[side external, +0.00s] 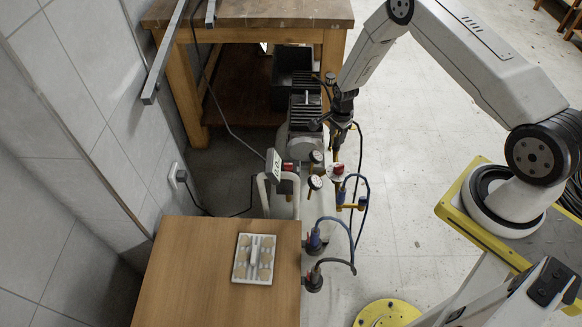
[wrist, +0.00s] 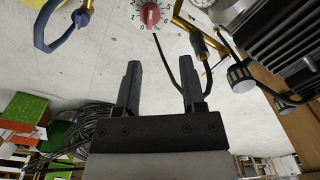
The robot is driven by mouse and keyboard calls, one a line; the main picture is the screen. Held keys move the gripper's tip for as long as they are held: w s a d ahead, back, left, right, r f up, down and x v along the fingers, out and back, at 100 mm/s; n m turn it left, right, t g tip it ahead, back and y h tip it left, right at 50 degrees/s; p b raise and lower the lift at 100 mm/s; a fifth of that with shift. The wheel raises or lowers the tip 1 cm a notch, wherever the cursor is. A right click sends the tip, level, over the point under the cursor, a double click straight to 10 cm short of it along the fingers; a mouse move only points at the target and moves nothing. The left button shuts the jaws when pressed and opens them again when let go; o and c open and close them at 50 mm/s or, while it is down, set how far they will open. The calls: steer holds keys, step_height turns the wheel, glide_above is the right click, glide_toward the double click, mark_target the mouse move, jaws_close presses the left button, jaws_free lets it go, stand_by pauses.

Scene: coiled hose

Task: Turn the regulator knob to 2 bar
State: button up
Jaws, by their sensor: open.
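The regulator knob (side external: 338,169) is red and sits on a white dial plate beside the compressor. In the wrist view the knob (wrist: 150,14) is at the top edge, with its dial (wrist: 138,18) marked in digits around it. I cannot tell for certain which digit it points at. My gripper (side external: 338,143) is just above the knob in the side view. In the wrist view my gripper (wrist: 160,64) has its two fingers well apart with nothing between them. The knob lies beyond the fingertips, apart from them.
The compressor (side external: 304,108) stands behind, with pressure gauges (side external: 315,182) near the knob. Brass fittings (wrist: 186,22) and a blue hose (side external: 362,187) are close by. A wooden table (side external: 190,265) bears a white tray (side external: 242,270). Tiled floor (side external: 440,120) is clear to the right.

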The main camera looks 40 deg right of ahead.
mark_target(340, 166)
steer(key=f+m, duration=0.1)
steer(key=f, duration=0.1)
steer(key=s+d+f+m, duration=0.1)
steer(key=f, duration=0.2)
steer(key=d+f+m, duration=0.1)
steer(key=f, duration=0.1)
steer(key=shift+s+f, duration=0.25)
steer(key=shift+s, duration=0.15)
steer(key=shift+f, duration=0.2)
steer(key=shift+f, duration=3.65)
jaws_close()
